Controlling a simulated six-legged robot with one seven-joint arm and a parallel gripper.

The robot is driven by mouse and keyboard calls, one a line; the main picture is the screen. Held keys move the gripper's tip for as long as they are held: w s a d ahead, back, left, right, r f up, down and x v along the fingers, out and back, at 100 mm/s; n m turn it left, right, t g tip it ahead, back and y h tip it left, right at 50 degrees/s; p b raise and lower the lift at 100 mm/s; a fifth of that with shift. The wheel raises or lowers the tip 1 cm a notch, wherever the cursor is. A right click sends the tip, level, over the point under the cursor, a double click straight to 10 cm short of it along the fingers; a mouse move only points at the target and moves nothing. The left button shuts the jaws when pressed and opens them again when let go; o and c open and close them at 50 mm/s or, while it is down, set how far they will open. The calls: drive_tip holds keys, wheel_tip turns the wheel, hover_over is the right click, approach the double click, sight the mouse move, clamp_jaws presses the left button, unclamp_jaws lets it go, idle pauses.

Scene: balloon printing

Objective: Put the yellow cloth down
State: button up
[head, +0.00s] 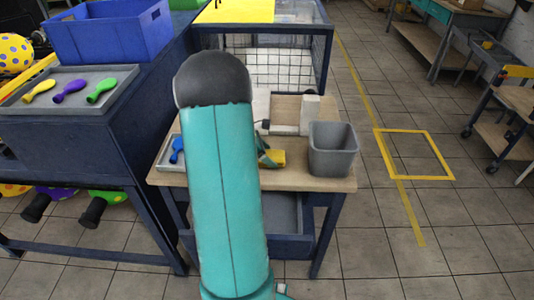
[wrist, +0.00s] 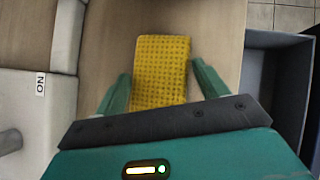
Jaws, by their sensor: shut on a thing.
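The yellow cloth (wrist: 161,62) is a flat, dimpled yellow block between the two green fingers of my gripper (wrist: 160,82) in the wrist view. The gripper is shut on it. The far end of the cloth sticks out past the fingertips. In the head view the cloth (head: 277,157) shows low at the small wooden table (head: 300,178), left of the grey bin. My gripper (head: 266,156) is partly hidden there behind my own teal arm. I cannot tell whether the cloth touches the tabletop.
A grey open bin (head: 333,150) stands at the table's right; its wall also shows in the wrist view (wrist: 275,75). A pale device (head: 293,115) stands at the table's back. A tray with a blue balloon (head: 177,147) is at the left. Bare wood surrounds the cloth.

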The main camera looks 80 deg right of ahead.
drive_tip(key=o, duration=1)
drive_tip(key=shift+f, duration=0.1)
drive_tip(key=shift+o, duration=0.2)
drive_tip(key=v, duration=1.2)
